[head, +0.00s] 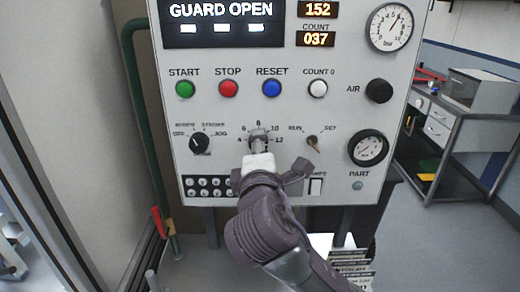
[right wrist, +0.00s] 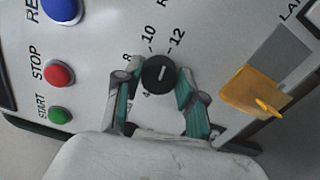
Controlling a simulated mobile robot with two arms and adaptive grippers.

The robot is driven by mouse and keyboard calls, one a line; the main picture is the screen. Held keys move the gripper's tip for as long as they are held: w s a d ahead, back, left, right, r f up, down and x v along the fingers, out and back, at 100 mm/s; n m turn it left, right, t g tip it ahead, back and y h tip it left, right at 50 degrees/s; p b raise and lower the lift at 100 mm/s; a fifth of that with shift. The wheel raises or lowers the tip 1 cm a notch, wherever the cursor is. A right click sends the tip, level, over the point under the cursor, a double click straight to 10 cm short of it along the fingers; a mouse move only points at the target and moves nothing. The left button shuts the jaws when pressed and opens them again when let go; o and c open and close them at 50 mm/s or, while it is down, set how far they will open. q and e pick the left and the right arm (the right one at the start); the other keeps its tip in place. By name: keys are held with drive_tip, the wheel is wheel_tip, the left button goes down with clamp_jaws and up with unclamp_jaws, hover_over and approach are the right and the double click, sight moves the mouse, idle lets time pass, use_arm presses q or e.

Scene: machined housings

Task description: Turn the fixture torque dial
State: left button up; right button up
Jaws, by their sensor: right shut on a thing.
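The fixture dial is a round black knob (right wrist: 159,74) with a white mark, in a ring of numbers where 8, 10 and 12 can be read in the right wrist view. My right gripper (right wrist: 156,84) is shut on the knob, with one finger on either side. I cannot tell which number the mark points at. In the head view my right gripper (head: 259,141) comes up from below to the numbered dial on the control panel (head: 225,120) and hides most of the knob. My left gripper is not in view.
A black mode knob (head: 199,143) lies left of the dial and a RUN/SET switch (head: 313,142) right of it. Coloured buttons, among them the red STOP (head: 228,88), sit above. An orange-yellow piece (right wrist: 253,94) is near my gripper. A workbench (head: 455,120) stands at right.

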drive_tip(key=shift+f+m, duration=0.15)
drive_tip(key=shift+m, duration=0.75)
drive_tip(key=o, duration=1.1)
drive_tip(key=s, duration=1.2)
